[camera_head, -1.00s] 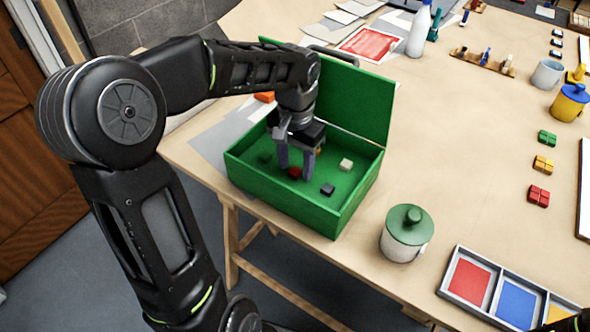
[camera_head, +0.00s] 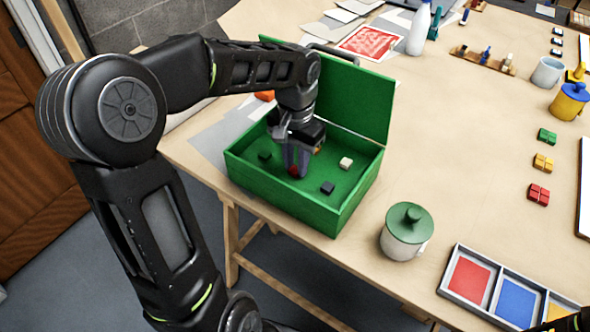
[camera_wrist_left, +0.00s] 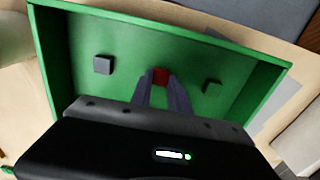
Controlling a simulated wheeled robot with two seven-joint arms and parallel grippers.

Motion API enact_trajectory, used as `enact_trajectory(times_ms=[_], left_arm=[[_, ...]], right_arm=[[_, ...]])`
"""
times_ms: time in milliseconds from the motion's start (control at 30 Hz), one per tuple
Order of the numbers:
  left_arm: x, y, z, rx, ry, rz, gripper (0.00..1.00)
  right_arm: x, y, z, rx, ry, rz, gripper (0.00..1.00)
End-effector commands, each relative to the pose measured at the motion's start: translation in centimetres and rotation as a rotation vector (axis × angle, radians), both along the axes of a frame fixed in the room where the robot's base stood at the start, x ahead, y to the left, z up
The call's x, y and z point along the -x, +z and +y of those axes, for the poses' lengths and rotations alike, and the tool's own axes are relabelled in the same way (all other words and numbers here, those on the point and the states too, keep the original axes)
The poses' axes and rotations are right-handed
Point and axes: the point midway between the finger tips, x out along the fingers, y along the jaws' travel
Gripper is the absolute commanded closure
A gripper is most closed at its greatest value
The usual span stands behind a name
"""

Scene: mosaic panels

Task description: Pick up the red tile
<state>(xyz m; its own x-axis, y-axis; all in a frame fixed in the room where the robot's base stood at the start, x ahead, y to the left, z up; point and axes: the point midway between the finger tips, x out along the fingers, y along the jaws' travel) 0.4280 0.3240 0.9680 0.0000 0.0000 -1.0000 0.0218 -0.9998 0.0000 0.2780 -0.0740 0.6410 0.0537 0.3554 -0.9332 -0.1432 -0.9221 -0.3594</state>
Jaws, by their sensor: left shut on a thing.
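The red tile (camera_head: 294,171) is a small red block inside the open green box (camera_head: 269,195). My left gripper (camera_head: 296,168) reaches down into the box and is shut on the tile. In the left wrist view the tile (camera_wrist_left: 161,76) shows between the two grey fingertips (camera_wrist_left: 161,83), close to the box floor; I cannot tell whether it still touches the floor.
A dark tile (camera_head: 327,188), a white tile (camera_head: 346,163) and a dark green tile (camera_head: 264,155) lie in the box around the gripper. The box lid (camera_head: 352,98) stands open behind. A green-lidded jar (camera_head: 406,232) and a colour tray (camera_head: 470,284) stand to the right.

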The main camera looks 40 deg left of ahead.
Motion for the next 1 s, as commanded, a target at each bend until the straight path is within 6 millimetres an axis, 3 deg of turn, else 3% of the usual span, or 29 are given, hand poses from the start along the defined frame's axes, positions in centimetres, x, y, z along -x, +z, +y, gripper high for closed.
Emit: enact_trajectory(times_ms=[200,667,867,1000], left_arm=[[0.0,0.0,0.0,0.000,0.000,0.000,1.00],[0.0,0.1,0.0,0.000,0.000,-0.001,1.00],[-0.1,2.1,0.0,0.000,-0.001,-0.005,1.00],[-0.1,4.7,0.0,-0.002,-0.001,-0.006,1.00]], right_arm=[[0.0,0.0,0.0,0.000,0.000,0.000,0.64],[0.0,0.0,0.0,0.000,0.000,0.000,0.64],[0.0,-0.2,0.0,0.000,0.000,-0.001,0.64],[-0.1,-0.4,0.0,-0.001,0.001,-0.001,0.64]])
